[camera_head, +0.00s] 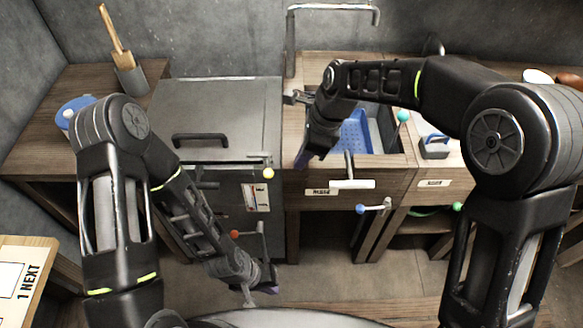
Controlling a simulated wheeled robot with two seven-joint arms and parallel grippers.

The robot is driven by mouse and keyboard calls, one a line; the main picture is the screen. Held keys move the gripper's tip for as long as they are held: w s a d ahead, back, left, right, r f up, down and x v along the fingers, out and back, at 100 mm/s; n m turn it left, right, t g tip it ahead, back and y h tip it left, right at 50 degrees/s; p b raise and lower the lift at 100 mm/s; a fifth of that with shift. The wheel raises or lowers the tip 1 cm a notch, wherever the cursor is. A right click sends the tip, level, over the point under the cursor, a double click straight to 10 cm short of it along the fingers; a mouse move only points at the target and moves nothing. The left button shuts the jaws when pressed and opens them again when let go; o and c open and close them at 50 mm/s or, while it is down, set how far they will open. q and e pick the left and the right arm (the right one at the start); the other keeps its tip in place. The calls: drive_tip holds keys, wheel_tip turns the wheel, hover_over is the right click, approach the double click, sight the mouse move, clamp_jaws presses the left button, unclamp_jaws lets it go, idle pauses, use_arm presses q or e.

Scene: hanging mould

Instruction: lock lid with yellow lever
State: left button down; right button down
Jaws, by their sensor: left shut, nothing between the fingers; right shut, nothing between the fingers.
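The grey metal lid (220,115) lies flat on top of the grey cabinet and carries a black bar handle (200,139). The yellow lever (268,173) is a yellow ball knob at the lid's front right corner; its arm is hard to make out. My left gripper (262,288) is low in front of the cabinet, well below the yellow lever and apart from it. It is shut and empty. My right gripper (302,160) is shut and empty, pointing down over the left side of the sink counter, to the right of the lid.
A red-knobbed lever (235,234) is on the cabinet front near my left forearm. A blue basket (355,134) is in the sink.

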drive_tip(key=v, duration=0.5)
drive_tip(key=shift+r, duration=0.15)
idle(0.3)
